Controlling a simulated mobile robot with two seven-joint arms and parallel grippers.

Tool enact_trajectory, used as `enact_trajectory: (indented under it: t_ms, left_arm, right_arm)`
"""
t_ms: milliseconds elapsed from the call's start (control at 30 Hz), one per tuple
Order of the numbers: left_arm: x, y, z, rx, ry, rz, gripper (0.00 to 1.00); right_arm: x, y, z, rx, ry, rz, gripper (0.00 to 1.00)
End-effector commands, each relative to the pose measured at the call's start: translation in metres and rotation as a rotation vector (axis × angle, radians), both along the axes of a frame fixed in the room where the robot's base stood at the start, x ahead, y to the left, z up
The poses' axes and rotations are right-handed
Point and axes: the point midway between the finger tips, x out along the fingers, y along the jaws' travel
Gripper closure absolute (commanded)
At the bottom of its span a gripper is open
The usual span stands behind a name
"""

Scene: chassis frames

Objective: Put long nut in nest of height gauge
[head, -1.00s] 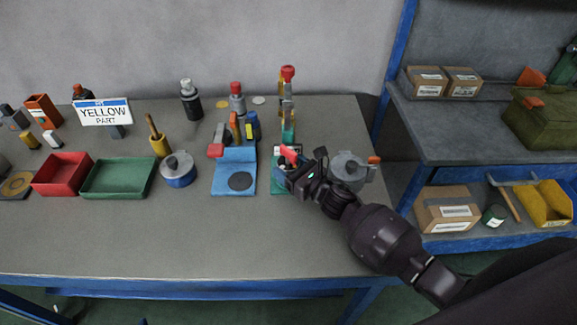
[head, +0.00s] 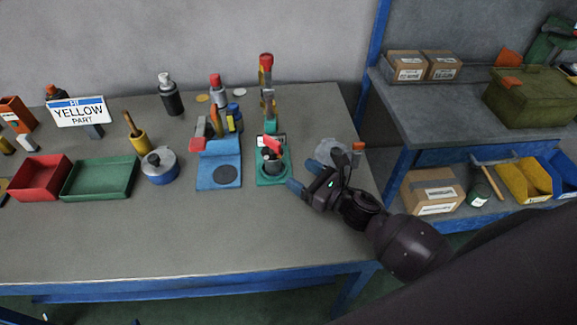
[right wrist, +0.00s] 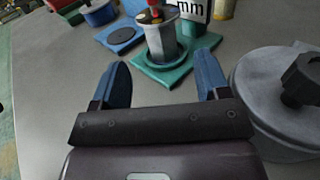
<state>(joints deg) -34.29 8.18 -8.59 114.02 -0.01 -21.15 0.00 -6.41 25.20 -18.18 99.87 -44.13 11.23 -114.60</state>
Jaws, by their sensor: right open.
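The height gauge has a green base (head: 262,181) and a column with a red top (head: 266,60). A grey metal cylinder, which looks like the long nut (head: 274,166), stands upright in the round green nest on that base. It also shows in the right wrist view (right wrist: 160,42), with the gauge's red arm just over its top. I cannot tell whether the two touch. My right gripper (head: 292,178) is open and empty, its blue fingertips apart, in front and to the right of the nut. My left gripper is not in view.
A grey lidded pot (right wrist: 270,100) stands close on the right of my right gripper. A blue fixture (head: 219,180) is left of the gauge. Further left are a blue pot (head: 160,167), a green tray (head: 100,192) and a red tray (head: 41,192). The front of the table is clear.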

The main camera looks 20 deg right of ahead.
Motion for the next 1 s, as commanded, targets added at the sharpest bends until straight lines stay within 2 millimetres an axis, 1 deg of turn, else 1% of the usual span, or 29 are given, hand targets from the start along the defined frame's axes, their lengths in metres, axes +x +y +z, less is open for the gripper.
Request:
enact_trajectory:
  t_ms: [100,300,1000]
  left_arm:
    - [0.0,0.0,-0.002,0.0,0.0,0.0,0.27]
    - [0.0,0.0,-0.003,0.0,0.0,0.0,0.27]
    - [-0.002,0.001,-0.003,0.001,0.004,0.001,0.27]
  right_arm:
    - [-0.012,-0.006,-0.001,0.0,0.001,0.0,0.31]
    - [-0.019,-0.01,0.0,-0.001,0.0,0.0,0.31]
    - [-0.019,-0.01,0.0,-0.001,0.0,0.0,0.31]
